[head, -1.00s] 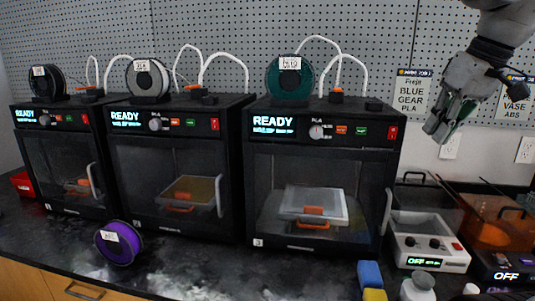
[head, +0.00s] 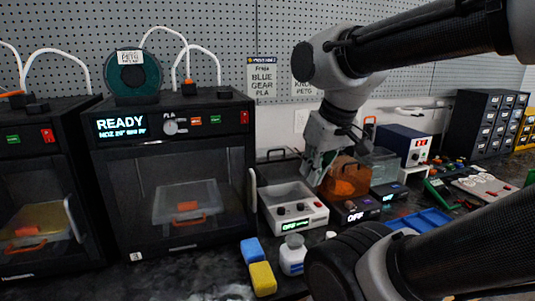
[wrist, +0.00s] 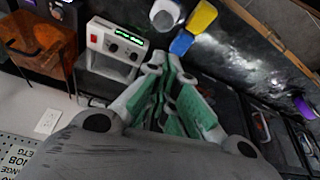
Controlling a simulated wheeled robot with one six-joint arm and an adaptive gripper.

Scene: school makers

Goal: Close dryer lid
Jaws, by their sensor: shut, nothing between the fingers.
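A white dryer (head: 293,208) with a lit front panel stands right of the printers; its top looks open, with a dark-framed clear lid (head: 276,166) raised at the back. It also shows in the wrist view (wrist: 116,46). Beside it is a dark dryer with an amber clear lid (head: 348,178), reading OFF; it also shows in the wrist view (wrist: 42,38). My gripper (head: 313,178) is above and between these two dryers, partly covering the amber one. In the wrist view my gripper (wrist: 165,75) is shut and empty; contact with a lid cannot be told.
A white bottle (head: 292,256), a blue block (head: 251,250) and a yellow block (head: 262,278) lie in front of the white dryer. A printer (head: 175,180) stands to its left. A third clear-lidded box (head: 384,170) and a blue tray (head: 420,220) are to the right.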

